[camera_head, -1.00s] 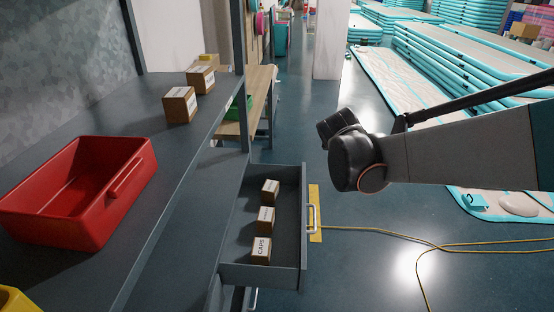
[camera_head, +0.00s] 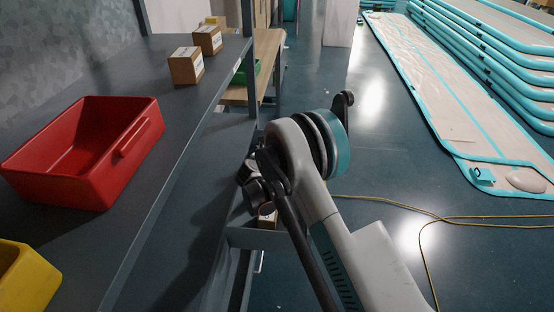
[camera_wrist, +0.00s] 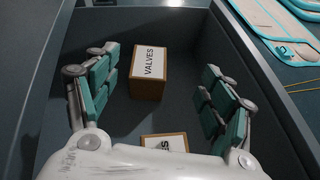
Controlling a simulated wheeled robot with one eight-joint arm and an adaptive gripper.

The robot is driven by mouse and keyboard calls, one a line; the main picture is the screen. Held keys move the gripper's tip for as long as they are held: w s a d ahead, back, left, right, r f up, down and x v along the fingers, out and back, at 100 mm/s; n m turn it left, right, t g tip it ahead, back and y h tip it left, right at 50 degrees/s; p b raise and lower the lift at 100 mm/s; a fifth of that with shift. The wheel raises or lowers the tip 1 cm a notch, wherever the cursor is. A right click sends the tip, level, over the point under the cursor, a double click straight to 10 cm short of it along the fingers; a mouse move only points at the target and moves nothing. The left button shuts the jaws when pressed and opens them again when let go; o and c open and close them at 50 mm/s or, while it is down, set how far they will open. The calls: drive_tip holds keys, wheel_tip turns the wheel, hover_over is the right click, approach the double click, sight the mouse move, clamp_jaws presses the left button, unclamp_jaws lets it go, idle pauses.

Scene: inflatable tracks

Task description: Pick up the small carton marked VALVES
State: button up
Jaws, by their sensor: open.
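The small carton marked VALVES (camera_wrist: 148,75) stands in the open drawer, a brown box with a white label on top. In the wrist view it lies ahead of my gripper (camera_wrist: 155,95), between the two spread fingers and apart from both. My gripper is open and empty, with teal pads on its fingers. A second carton (camera_wrist: 164,141) with a partly hidden label lies nearer, close to my gripper's palm. In the head view my arm covers most of the drawer (camera_head: 262,238), and only one carton (camera_head: 267,216) shows beside it.
The drawer walls (camera_wrist: 250,62) rise close on both sides of my gripper. On the bench stand a red bin (camera_head: 130,150), a yellow bin (camera_head: 28,275) and brown cartons (camera_head: 186,66). A yellow cable (camera_head: 400,206) lies on the floor at right.

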drive_tip(key=shift+n, duration=0.7)
drive_tip(key=w+f+b, duration=0.1)
drive_tip(key=w+f, duration=0.2)
drive_tip(key=w+f+b, duration=0.1)
drive_tip(key=w+f, duration=0.2)
drive_tip(key=shift+w+f, duration=0.2)
drive_tip(key=shift+w, duration=0.2)
drive_tip(key=shift+r+b+x, duration=0.15)
drive_tip(key=shift+b+x, duration=0.7)
drive_tip(key=shift+x, duration=0.6)
drive_tip(key=shift+r+b+x, duration=0.15)
drive_tip(key=shift+b+x, duration=0.7)
drive_tip(key=shift+x, duration=0.6)
drive_tip(key=shift+w, duration=0.15)
drive_tip(key=c, duration=1.5)
drive_tip(key=shift+o, duration=0.2)
drive_tip(key=shift+r, duration=0.1)
